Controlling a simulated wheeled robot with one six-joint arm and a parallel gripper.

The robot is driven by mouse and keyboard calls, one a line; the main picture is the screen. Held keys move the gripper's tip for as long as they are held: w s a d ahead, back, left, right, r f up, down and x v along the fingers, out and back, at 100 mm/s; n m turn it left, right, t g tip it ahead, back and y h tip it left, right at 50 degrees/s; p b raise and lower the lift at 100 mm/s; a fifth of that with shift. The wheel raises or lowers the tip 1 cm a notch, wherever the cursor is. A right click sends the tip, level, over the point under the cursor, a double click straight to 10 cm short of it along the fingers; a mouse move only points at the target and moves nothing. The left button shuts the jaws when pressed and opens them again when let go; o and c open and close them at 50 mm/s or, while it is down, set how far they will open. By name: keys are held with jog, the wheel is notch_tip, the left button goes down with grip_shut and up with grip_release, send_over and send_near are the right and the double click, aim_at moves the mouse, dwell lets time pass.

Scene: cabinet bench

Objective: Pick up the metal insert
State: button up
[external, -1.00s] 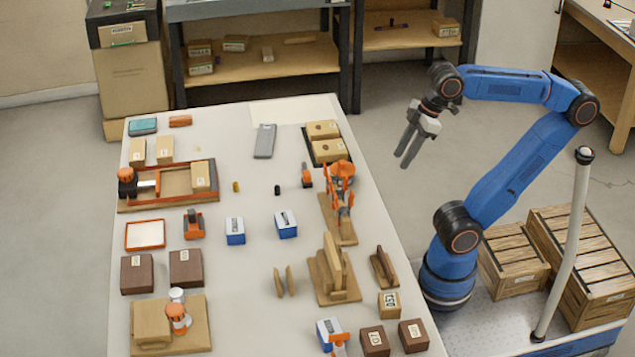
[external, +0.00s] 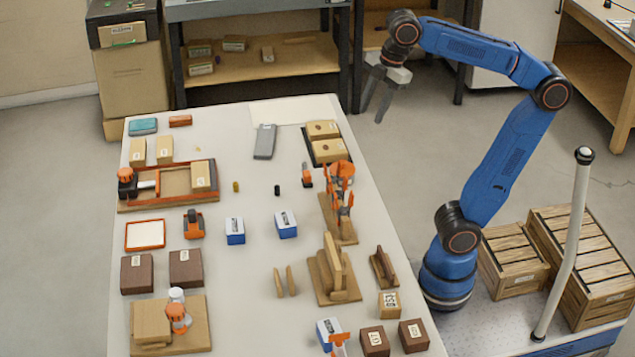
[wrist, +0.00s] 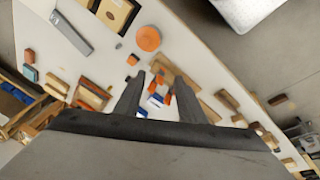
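A small brass-coloured cylinder (external: 236,186) stands near the middle of the white bench, and a small black cylinder (external: 277,190) stands to its right. They are too small to tell for certain which is the metal insert. A flat grey metal-looking bar (external: 265,141) lies farther back, and it also shows in the wrist view (wrist: 71,32). My gripper (external: 374,112) hangs in the air at the bench's far right side, well apart from these. In the wrist view its two fingers (wrist: 160,80) are spread with nothing held between them.
A black tray (external: 311,150) with wooden blocks lies near the back right edge. An orange clamp fixture (external: 341,178) and upright wooden pieces (external: 334,264) stand along the right side. Blue boxes (external: 235,231) stand mid-bench. Shelving (external: 258,65) is behind. Bench surface around the small cylinders is clear.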

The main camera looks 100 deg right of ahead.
jog(key=w+d+n+g, duration=0.2)
jog(key=w+d+n, duration=0.4)
jog(key=w, duration=0.3)
jog(key=n+g, duration=0.1)
jog(key=n, duration=0.6)
send_over(304, 167)
jog(key=d, duration=0.1)
notch_tip(304, 167, down, 2)
notch_tip(304, 167, down, 23)
jog(key=shift+s+r, duration=0.1)
jog(key=shift+s, duration=0.05)
grip_shut()
